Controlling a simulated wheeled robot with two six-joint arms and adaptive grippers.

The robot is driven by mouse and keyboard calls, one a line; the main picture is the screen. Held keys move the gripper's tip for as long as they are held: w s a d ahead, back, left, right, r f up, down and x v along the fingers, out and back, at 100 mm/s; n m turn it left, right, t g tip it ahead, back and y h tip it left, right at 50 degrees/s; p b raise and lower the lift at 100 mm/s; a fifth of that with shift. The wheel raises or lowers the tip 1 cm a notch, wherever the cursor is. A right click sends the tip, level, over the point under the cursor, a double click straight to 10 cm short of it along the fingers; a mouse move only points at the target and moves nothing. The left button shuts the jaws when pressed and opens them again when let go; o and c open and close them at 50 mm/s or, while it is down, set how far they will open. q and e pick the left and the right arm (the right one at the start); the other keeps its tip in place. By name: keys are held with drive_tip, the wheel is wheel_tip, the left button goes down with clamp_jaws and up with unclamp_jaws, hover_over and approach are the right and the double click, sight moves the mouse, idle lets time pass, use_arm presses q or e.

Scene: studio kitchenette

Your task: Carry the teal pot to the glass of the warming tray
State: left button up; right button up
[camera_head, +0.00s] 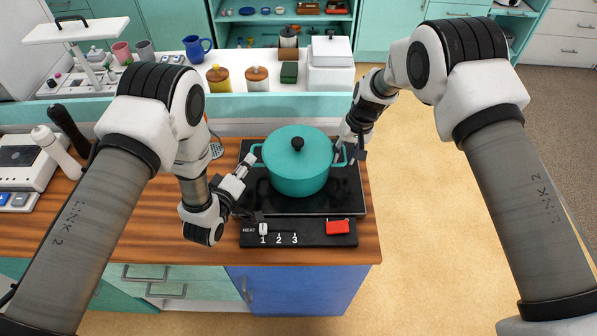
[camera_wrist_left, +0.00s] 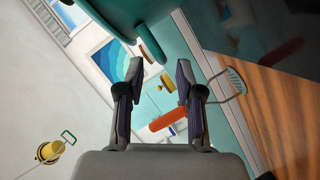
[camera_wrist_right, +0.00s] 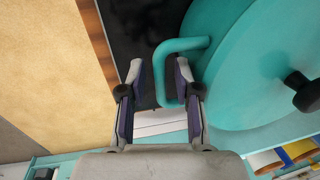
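The teal pot (camera_head: 297,175), lid on with a black knob, stands upright over the black glass (camera_head: 345,200) of the warming tray, apparently resting on it. The control strip (camera_head: 310,238) is in front, with a white heat slider at 1 and a red switch. My left gripper (camera_head: 245,167) is open at the pot's left handle; in the left wrist view the handle (camera_wrist_left: 152,44) shows just ahead of the parted fingertips. My right gripper (camera_head: 345,150) is open at the right handle; in the right wrist view the handle (camera_wrist_right: 160,75) lies between the parted fingers, nearer one finger.
A white appliance (camera_head: 25,165) and two bottles (camera_head: 58,150) stand on the wooden counter (camera_head: 225,240) at left. Behind, a ledge carries a blue jug (camera_head: 197,48), lidded jars (camera_head: 257,78) and a white box (camera_head: 330,65). Open floor (camera_head: 420,200) lies right of the counter.

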use_arm(q)
drive_tip(key=v, duration=0.3)
drive_tip(key=shift+a, duration=0.1)
use_arm(e)
drive_tip(key=shift+r, duration=0.1)
wheel_tip(320, 180, up, 12)
drive_tip(key=d, duration=0.2)
drive_tip(key=shift+f, duration=0.2)
use_arm(q)
drive_tip(key=shift+s, duration=0.1)
